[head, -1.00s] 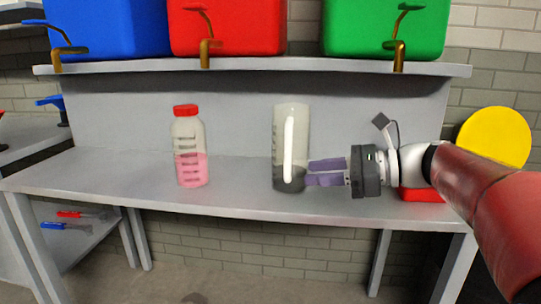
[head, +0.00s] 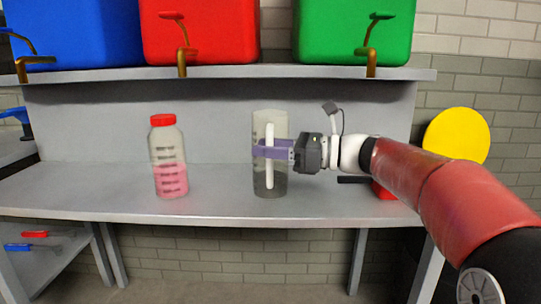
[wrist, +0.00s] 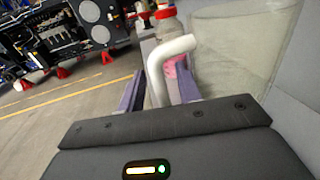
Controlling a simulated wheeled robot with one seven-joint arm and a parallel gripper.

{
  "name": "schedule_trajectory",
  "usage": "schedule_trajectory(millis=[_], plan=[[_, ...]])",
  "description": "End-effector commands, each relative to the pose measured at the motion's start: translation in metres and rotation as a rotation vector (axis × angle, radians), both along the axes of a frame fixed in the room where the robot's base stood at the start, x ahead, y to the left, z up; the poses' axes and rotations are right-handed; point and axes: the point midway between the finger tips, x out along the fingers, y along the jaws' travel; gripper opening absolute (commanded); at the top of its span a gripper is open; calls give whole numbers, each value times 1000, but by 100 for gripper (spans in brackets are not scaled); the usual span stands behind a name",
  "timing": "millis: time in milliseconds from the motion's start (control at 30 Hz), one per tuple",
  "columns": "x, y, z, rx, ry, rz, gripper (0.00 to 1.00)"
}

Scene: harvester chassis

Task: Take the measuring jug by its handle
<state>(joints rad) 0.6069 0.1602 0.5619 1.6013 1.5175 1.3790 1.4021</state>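The measuring jug (head: 280,178) is a clear, greyish tall vessel standing upright on the grey bench, with a white handle (head: 270,178) facing me. My gripper (head: 263,149) comes in from the right at the upper part of the handle. In the wrist view the jug (wrist: 240,45) fills the upper right, and its white handle (wrist: 158,75) passes down between the two purple fingers. A gap shows between the fingers and the handle, so the gripper looks open around it. The handle's lower part is hidden by the gripper body there.
A bottle with a red cap and pink liquid (head: 170,160) stands left of the jug. Blue (head: 75,35), red (head: 205,35) and green (head: 350,35) containers with taps sit on the shelf above. A yellow disc (head: 455,135) is at the right. Bench between bottle and jug is clear.

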Motion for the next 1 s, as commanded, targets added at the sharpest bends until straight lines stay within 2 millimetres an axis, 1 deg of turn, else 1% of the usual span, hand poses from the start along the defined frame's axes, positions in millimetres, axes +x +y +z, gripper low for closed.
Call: schedule_trajectory(millis=[100,133,300,367,400,767,867,1000], plan=[[0,0,0,0,0,0,34],[0,0,0,0,0,0,32],[0,0,0,0,0,0,9],[0,0,0,0,0,0,2],[0,0,0,0,0,0,0],[0,0,2,0,-2,0,0],[0,0,11,-1,-3,1,0],[0,0,37,-1,-6,1,0]])
